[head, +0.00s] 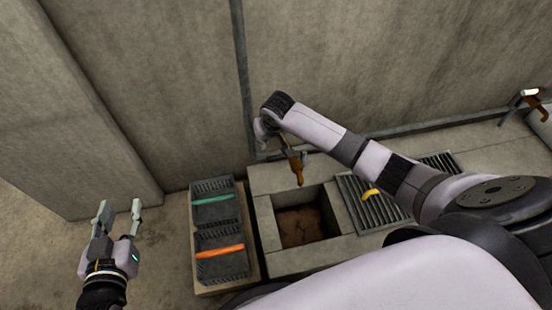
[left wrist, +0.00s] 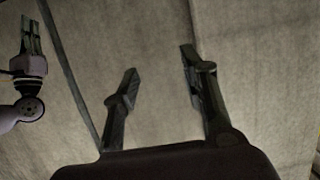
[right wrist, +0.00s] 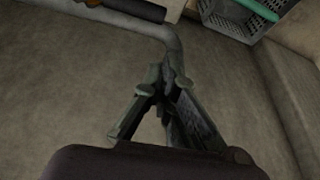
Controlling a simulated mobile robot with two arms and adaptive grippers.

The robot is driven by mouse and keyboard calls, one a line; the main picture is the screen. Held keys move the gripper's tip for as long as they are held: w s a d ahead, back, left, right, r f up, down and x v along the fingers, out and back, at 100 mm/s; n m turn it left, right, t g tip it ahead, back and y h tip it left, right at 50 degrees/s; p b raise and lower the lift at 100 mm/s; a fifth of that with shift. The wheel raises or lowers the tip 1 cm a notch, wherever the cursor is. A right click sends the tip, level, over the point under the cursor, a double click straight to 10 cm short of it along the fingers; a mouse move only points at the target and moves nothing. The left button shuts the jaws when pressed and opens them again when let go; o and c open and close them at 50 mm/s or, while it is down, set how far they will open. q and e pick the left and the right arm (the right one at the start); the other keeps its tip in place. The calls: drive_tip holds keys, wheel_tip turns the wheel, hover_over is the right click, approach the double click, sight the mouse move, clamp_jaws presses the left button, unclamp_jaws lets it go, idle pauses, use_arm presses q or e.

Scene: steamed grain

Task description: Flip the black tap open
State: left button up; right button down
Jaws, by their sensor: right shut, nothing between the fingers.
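The tap at the basin shows in the head view as a brown body (head: 297,170) above the back edge of the square basin.
The basin (head: 328,183) has a brown bottom. Left of it stand dark crates (head: 213,188) with green and orange strips. A drain grate (head: 360,212) with a yellow item (head: 371,193) lies to the right. Another tap (head: 527,98) is far right. A concrete wall (head: 340,60) stands behind.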

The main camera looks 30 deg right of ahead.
use_arm(q)
drive_tip(key=shift+s+r+t, duration=0.25)
drive_tip(key=shift+r+t, duration=0.05)
drive_tip(key=shift+r, duration=0.8)
use_arm(e)
drive_tip(key=shift+m+g+h, duration=0.5)
drive_tip(key=shift+m+h, duration=0.1)
drive_tip(key=shift+m, duration=0.1)
drive_tip(key=d, duration=0.1)
drive_tip(key=w+d+r, duration=0.1)
drive_tip(key=d, duration=0.1)
drive_tip(key=d+r, duration=0.1)
drive_tip(key=shift+w+d, duration=0.2)
drive_tip(key=shift+d, duration=0.1)
